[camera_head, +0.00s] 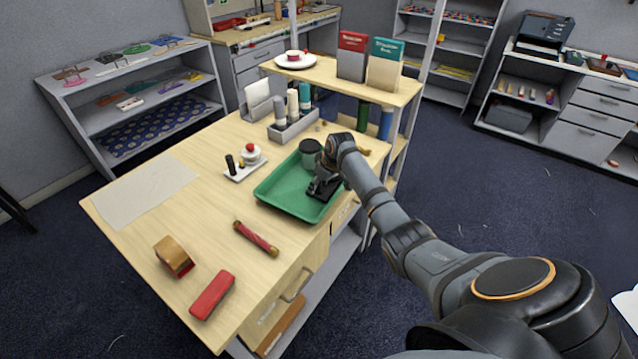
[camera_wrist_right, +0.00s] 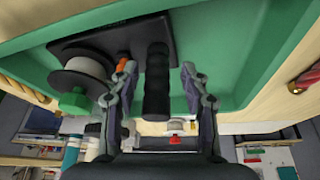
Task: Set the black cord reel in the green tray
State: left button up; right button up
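My right gripper (camera_head: 325,180) is over the tray, open, with gaps either side of the handle. My left gripper is out of view.
A red rolled item (camera_head: 256,239), a tan tape dispenser (camera_head: 173,256) and a red case (camera_head: 212,295) lie nearer. A raised shelf (camera_head: 335,78) stands behind.

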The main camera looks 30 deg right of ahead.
jog(key=shift+r, duration=0.15)
jog(key=shift+r, duration=0.3)
jog(key=b+v, duration=0.1)
jog(key=v, duration=1)
jog(key=shift+r, duration=0.25)
jog(key=shift+s, duration=0.1)
